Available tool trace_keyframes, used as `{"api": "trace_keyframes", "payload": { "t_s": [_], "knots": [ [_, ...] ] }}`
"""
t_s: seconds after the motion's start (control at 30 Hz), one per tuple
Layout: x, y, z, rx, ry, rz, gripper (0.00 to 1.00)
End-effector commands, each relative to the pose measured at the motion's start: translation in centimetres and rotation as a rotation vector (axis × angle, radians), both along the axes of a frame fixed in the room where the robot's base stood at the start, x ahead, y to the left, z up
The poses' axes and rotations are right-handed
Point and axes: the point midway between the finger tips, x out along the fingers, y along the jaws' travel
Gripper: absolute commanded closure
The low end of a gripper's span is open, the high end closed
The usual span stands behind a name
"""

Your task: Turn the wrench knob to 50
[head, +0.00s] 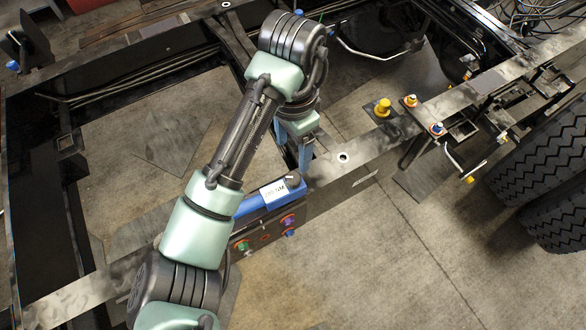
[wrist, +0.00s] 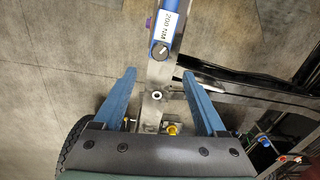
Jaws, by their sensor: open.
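The blue wrench (head: 250,204) lies along the dark chassis rail in the head view, with a white label reading about 200 NM. The knob lies a little beyond the fingertips in the wrist view. In the head view my gripper (head: 304,168) is close by the knob, and the arm hides part of the wrench.
Colored fittings (head: 288,220) sit on the rail's side below the wrench. A yellow cap (head: 382,107) and bolts stand on the chassis to the right. Large tires (head: 545,165) are at the far right. Open concrete floor shows between the rails.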

Motion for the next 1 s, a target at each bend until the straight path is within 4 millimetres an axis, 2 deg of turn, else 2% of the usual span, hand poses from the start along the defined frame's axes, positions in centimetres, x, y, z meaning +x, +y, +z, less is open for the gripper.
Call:
{"api": "trace_keyframes", "payload": {
  "t_s": [0.03, 0.2, 0.47, 0.7, 1.0],
  "knots": [
    [-0.1, -0.2, -1.4, -0.004, 0.004, 0.0, 0.26],
    [-0.1, -0.2, -5.3, -0.005, 0.003, 0.0, 0.26],
    [-0.1, -0.1, -9.5, -0.001, 0.0, 0.001, 0.26],
    [0.0, 0.0, -11.2, 0.001, -0.001, 0.001, 0.26],
    [0.0, 0.0, -11.5, 0.0, -0.002, 0.0, 0.26]
  ]
}}
